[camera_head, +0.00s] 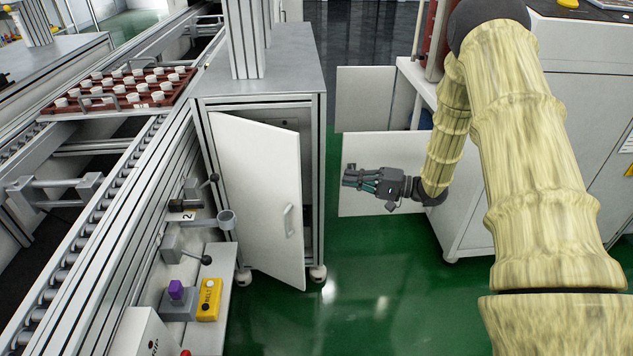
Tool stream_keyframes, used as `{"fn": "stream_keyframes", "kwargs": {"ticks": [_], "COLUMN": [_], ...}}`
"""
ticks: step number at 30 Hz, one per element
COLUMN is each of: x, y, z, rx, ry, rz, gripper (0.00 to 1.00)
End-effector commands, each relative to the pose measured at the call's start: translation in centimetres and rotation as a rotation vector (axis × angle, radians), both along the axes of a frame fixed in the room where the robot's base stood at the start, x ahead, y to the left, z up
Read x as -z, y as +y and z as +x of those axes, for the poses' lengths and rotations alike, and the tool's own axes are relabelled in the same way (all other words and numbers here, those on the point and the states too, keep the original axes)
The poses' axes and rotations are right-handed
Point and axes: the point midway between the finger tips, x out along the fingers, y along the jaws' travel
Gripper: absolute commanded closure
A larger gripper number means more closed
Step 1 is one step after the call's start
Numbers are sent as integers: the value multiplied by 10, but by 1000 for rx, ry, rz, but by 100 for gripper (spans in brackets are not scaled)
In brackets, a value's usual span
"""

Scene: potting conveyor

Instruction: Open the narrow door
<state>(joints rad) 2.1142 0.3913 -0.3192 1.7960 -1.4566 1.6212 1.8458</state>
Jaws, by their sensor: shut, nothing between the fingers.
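The narrow white door (258,190) is on the front of a grey metal cabinet (316,140). It stands ajar, its right edge swung out from the frame, and a dark gap shows along its top and right side. A pale bar handle (289,221) sits near its right edge. My gripper (348,176) is to the right of the door and handle, apart from both in the picture. Its fingers point left and are shut on nothing. Most of the cabinet's inside is hidden behind the door.
White panels (375,150) stand behind my gripper, beside a white cabinet (470,190) on the right. A roller conveyor (95,215) with a red tray (75,107) of white cups runs along the left. A purple button (176,289) and yellow box (209,300) are front left. Green floor (365,290) is clear.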

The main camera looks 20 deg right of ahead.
Motion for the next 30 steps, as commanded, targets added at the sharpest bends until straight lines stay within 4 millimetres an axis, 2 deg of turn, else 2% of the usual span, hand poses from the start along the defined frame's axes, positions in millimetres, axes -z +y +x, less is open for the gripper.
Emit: {"fn": "stream_keyframes", "kwargs": {"ticks": [5,22,30], "x": [-1,1,0], "y": [9,86,107], "z": [6,55,32], "rx": [-9,-7,-6], "ry": [5,5,6], "rz": [7,6,6], "gripper": [100,100,100]}}
